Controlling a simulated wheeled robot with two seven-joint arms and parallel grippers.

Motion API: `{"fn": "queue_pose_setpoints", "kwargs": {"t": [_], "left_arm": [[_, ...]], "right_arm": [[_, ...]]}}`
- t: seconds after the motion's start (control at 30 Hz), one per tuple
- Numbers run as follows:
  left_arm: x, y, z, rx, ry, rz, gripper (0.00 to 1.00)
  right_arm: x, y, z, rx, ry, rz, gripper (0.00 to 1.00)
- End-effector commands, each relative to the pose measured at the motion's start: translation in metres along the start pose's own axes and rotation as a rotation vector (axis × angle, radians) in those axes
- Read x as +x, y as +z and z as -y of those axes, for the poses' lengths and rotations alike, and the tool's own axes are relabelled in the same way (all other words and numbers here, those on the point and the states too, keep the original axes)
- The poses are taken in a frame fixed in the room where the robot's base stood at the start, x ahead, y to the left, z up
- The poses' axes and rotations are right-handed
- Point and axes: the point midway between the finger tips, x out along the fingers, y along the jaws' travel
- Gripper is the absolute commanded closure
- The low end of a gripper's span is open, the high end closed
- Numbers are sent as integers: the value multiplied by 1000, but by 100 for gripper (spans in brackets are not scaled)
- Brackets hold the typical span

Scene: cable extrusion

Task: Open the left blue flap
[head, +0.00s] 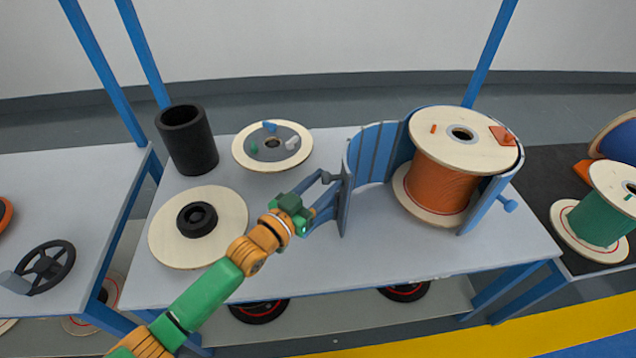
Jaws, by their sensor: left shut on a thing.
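The left blue flap (371,152) is a curved, ribbed blue panel. It stands swung out to the left of the orange cable spool (442,181), apart from it at its near edge. A small dark knob (327,178) sits at the flap's outer edge. My left gripper (326,190) is at that edge, shut on the flap by its knob; the exact contact is small in view. The right blue flap (488,203) stands close along the spool's right side, with a blue knob (509,205). My right gripper is not in view.
On the same table (300,272) stand a black cylinder (187,139), a wooden disc (170,238) with a black hub, and a grey-centred disc (294,154). A green spool (597,219) stands on the dark table at right. The table front is clear right of my arm.

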Motion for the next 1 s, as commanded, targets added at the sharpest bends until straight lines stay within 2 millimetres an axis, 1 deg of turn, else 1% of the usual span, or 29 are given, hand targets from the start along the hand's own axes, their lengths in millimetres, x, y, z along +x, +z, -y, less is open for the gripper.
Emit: {"fn": "queue_pose_setpoints", "kwargs": {"t": [0.03,0.17,0.2,0.23,0.47,0.57,0.67,0.9,1.0], "left_arm": [[3,-13,0,-2,2,-33,100],[3,-13,-1,-3,3,-34,100],[3,-13,-1,-3,3,-34,43],[3,-13,-1,-4,3,-34,35],[3,-13,-2,-5,4,-34,35],[-1,-13,-1,-5,3,-33,35],[-15,-12,1,-6,1,-30,35],[-65,-7,4,-7,-3,-20,35],[-78,-5,5,-7,-4,-19,35]], "right_arm": [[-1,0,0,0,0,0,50],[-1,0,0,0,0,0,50],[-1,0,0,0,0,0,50],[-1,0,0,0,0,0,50],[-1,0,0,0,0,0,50],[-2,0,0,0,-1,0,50],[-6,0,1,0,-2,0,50],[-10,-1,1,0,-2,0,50],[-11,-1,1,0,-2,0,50]]}}
